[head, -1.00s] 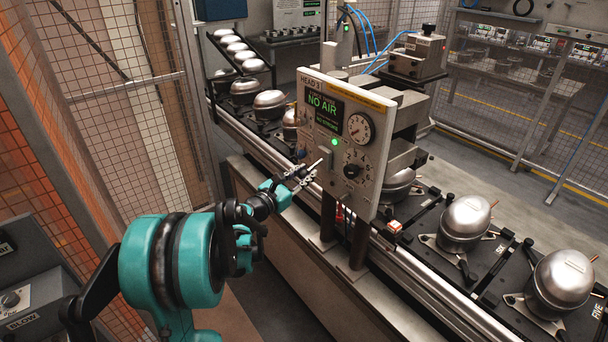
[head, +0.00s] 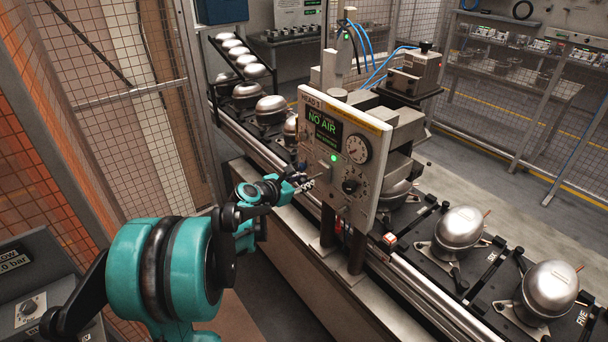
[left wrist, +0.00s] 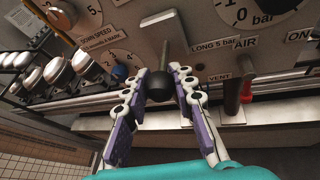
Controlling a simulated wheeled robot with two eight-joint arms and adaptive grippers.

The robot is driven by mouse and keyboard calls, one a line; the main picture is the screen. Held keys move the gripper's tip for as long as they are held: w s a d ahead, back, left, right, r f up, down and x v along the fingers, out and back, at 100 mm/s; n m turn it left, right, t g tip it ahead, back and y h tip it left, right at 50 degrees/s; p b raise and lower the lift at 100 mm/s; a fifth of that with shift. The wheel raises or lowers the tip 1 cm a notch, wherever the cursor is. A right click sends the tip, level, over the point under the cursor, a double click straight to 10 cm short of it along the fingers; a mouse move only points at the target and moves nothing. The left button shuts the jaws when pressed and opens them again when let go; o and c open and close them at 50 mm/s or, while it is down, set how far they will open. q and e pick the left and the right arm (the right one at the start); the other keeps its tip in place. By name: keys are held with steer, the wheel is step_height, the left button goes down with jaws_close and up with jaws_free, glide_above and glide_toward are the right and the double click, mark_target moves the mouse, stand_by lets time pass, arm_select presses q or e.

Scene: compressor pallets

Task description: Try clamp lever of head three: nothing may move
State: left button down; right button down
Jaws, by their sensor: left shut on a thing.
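The HEAD 3 panel (head: 338,150) stands upright over the line, its display (head: 323,124) reading NO AIR and a green lamp (head: 334,157) lit below. My left gripper (head: 308,184) is at the panel's lower left in the head view. In the left wrist view, a dark lever with a black knob (left wrist: 160,84) sticks out from the panel face. My left gripper (left wrist: 161,74) is shut on this lever, one purple-padded finger on each side of the knob. No label naming it the clamp lever is readable. My right gripper is not in view.
Round dials (head: 357,149) and a black knob (head: 350,186) sit close by on the panel. A red-based lever (left wrist: 246,92) by the VENT label is right of my fingers. Silver compressors (head: 459,230) stand on pallets along the line. Mesh fencing (head: 118,60) is at left.

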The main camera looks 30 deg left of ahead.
arm_select(q)
steer(key=r+g+p, duration=0.1)
steer(key=p, duration=0.1)
steer(key=r+g+p, duration=0.1)
steer(key=p, duration=0.1)
steer(key=shift+w+d+r+g+y, duration=0.1)
steer(key=shift+w+r+g+y, duration=0.1)
steer(key=shift+r+g+y, duration=0.15)
steer(key=shift+w+r+m+g+y+p, duration=0.25)
steer(key=shift+r+m+g+p, duration=0.05)
steer(key=shift+g+p, duration=0.7)
steer(key=c, duration=1.2)
jaws_free()
steer(key=v, duration=1.2)
steer(key=shift+d, duration=0.15)
steer(key=shift+f, duration=0.1)
